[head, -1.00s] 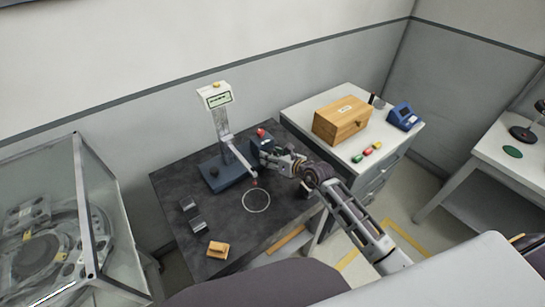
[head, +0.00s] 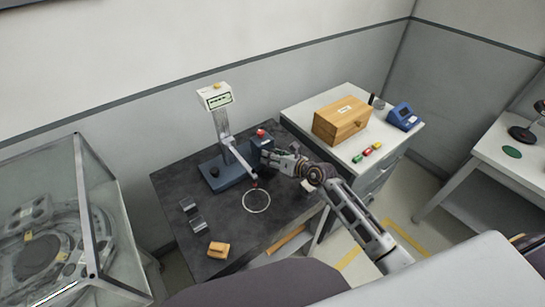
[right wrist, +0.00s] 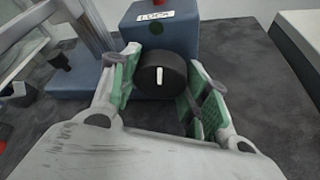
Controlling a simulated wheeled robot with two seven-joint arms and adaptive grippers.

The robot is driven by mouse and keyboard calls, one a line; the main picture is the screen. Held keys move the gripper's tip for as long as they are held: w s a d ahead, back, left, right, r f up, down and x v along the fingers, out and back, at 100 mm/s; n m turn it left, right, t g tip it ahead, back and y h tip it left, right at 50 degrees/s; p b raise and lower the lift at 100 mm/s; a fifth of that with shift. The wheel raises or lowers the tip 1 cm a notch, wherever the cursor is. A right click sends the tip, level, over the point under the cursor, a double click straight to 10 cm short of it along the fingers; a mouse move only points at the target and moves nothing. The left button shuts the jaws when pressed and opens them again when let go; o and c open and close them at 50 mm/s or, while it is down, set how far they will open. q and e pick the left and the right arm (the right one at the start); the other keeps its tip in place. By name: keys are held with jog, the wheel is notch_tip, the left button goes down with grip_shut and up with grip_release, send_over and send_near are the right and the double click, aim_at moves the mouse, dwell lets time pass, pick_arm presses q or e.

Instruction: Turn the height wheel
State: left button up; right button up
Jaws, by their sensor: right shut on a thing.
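A black wheel with a white mark (right wrist: 161,75) sits on the front face of a blue-grey box (right wrist: 183,25) labelled LOCK. My right gripper (right wrist: 160,85) has a green-padded finger on each side of the wheel and is shut on it. In the head view, my right gripper (head: 272,160) is at the front of the same box (head: 257,147), which has a red button (head: 261,133) on top; the wheel is hidden there. A height gauge with a display (head: 217,100) stands left of the box; a dark knob (head: 215,172) is on its base. My left gripper is not in view.
The dark table (head: 240,235) also holds a white ring mark (head: 256,201), two small grey blocks and an orange-brown block (head: 218,249). A white cabinet with a wooden box (head: 341,121) stands to the right. A glass case (head: 50,230) stands at the left.

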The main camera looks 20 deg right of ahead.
jog(key=shift+d+m+y, duration=0.1)
jog(key=shift+m+y, duration=0.7)
jog(key=shift+m, duration=0.4)
jog(key=shift+f+m+y+b, duration=0.1)
jog(key=shift+m+y+b, duration=0.2)
jog(key=shift+m+y, duration=0.75)
jog(key=shift+m+h, duration=0.25)
jog(key=shift+m, duration=0.2)
jog(key=o, duration=1)
jog(key=shift+v, duration=3.75)
